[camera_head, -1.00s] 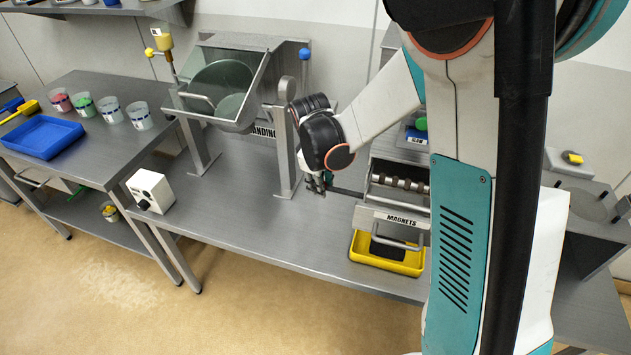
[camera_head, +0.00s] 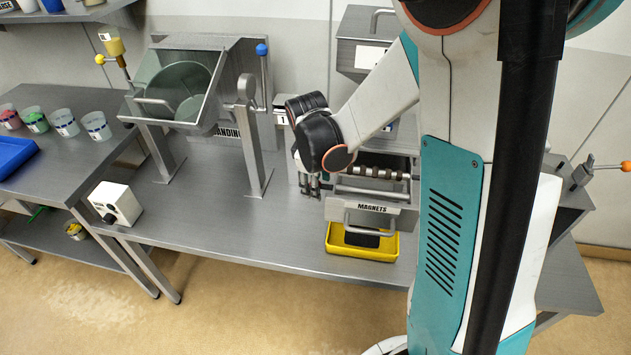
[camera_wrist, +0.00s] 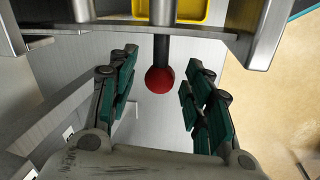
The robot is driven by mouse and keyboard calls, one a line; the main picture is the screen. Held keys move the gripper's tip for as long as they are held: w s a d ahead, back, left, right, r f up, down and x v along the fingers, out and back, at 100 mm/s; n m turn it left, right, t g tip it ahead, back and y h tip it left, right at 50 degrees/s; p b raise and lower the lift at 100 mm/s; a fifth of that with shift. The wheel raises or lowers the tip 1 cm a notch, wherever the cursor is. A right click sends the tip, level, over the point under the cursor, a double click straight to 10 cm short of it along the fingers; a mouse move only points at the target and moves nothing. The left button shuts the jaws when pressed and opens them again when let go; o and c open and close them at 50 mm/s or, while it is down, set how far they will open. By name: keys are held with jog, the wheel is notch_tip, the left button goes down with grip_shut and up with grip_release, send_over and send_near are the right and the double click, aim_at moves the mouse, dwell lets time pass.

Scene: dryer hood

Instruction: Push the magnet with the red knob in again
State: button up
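The red knob (camera_wrist: 159,80) sits on the end of a dark rod (camera_wrist: 161,48) that sticks out of the metal magnet housing in the wrist view. My gripper (camera_wrist: 161,58) is open, with its green-padded fingers on either side of the knob and a visible gap on both sides. In the head view my gripper (camera_head: 315,187) is beside the left end of the housing labelled MAGNETS (camera_head: 375,207). The knob is hidden from the head view. Banded bars (camera_head: 385,173) show inside the housing.
A yellow tray (camera_head: 337,246) lies below the housing and also shows in the wrist view (camera_wrist: 191,10). A metal post (camera_head: 256,150) and tilted glass-fronted hood (camera_head: 185,95) stand left of my gripper. A white box (camera_head: 118,203) sits near the bench's front edge.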

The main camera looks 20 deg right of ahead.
jog(key=shift+r, duration=0.1)
notch_tip(320, 180, up, 12)
jog(key=s+a, duration=0.1)
jog(key=shift+s+a+f, duration=0.2)
jog(key=shift+s+a, duration=0.1)
jog(key=shift+a, duration=0.05)
jog(key=shift+s, duration=0.1)
dwell(0.4)
jog(key=s+a+r+m+t+b, duration=0.1)
jog(key=s+a+m+t, duration=0.1)
jog(key=s, duration=0.6)
jog(key=s+a+r+m+t+y+b, duration=0.1)
jog(key=s+a+m+t, duration=0.2)
jog(key=s+m, duration=0.3)
jog(key=shift+s+r+m+t+y, duration=0.3)
jog(key=shift+s+r+t, duration=0.1)
jog(key=shift+s, duration=0.55)
jog(key=shift+f, duration=0.1)
